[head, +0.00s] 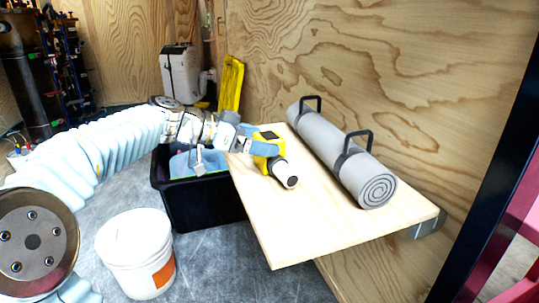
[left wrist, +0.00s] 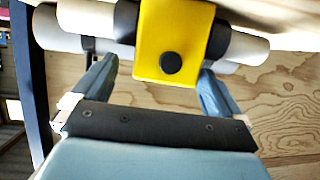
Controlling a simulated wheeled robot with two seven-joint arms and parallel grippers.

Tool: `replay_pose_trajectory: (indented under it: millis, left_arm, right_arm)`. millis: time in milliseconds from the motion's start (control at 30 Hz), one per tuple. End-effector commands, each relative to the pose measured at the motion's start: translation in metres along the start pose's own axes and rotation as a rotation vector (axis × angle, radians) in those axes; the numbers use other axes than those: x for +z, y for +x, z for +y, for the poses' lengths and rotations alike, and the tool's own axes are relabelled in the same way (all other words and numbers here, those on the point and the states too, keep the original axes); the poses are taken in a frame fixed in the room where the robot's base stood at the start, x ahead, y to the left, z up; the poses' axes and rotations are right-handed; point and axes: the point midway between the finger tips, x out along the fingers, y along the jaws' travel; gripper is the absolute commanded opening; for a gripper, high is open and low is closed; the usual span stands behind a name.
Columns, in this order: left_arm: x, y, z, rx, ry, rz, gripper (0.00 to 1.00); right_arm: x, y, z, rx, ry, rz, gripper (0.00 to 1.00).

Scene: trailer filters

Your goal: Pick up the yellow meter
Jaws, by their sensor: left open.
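The yellow meter (head: 268,136) lies on the left part of a wooden shelf in the head view. It has a yellow body, dark parts and a pale cylinder with a dark end pointing toward the front. My left gripper (head: 262,147) is at the meter, coming from the left. In the left wrist view the meter's yellow face (left wrist: 170,30) with a black round knob shows just ahead, between the lines of the two blue-grey fingers of my left gripper (left wrist: 157,68). The fingers are apart, and I cannot tell whether they touch it. My right gripper is not in view.
The wooden shelf (head: 300,235) also bears a grey rolled mat (head: 330,150) with two black handles, right of the meter. A black bin (head: 205,205) stands below left, a white bucket (head: 135,245) in front. A plywood wall (head: 400,80) stands behind the shelf.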

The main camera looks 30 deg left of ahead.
Motion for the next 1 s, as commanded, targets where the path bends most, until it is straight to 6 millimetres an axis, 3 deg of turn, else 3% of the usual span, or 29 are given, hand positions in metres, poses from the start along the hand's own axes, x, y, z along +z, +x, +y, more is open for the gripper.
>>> replay_pose_trajectory:
  millis: [300,600,1000]
  left_arm:
    - [-0.004,0.045,-0.006,0.002,0.0,-0.002,1.0]
    - [-0.004,0.051,-0.006,0.0,0.0,-0.001,1.0]
    - [-0.004,0.051,-0.006,0.0,0.0,0.0,0.41]
  right_arm:
    - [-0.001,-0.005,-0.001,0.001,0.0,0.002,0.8]
    - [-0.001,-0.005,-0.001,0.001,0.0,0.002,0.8]
    - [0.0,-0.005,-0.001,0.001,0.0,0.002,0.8]
